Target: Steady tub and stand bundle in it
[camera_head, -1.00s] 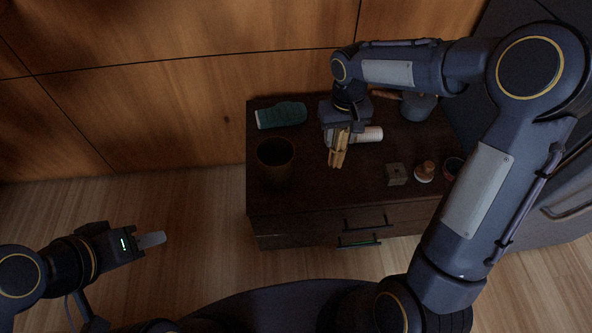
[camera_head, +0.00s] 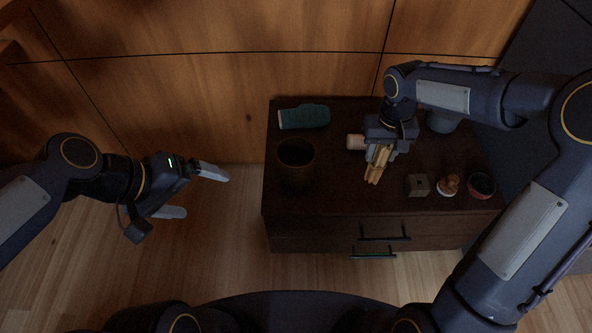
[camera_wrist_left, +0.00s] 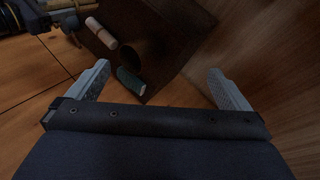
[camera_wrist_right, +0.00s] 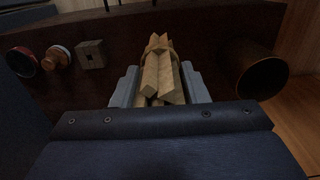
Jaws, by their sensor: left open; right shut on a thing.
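The tub (camera_head: 296,172) is a dark brown round container standing upright at the left of the dark cabinet top; it also shows in the right wrist view (camera_wrist_right: 262,78) and the left wrist view (camera_wrist_left: 132,55). The bundle (camera_head: 376,164) is a tied bunch of pale wooden sticks; it fills the jaws in the right wrist view (camera_wrist_right: 160,75). My right gripper (camera_head: 382,150) is shut on the bundle, to the right of the tub and apart from it. My left gripper (camera_head: 198,192) is open and empty, left of the cabinet and apart from the tub.
The cabinet top (camera_head: 340,195) holds a teal bottle-like item (camera_head: 304,117) behind the tub, a pale cylinder (camera_head: 355,142), a small wooden block (camera_head: 418,185), a brown figure-like item (camera_head: 448,185) and a dark red bowl (camera_head: 481,185). Bare top lies between tub and block. A timber wall stands behind.

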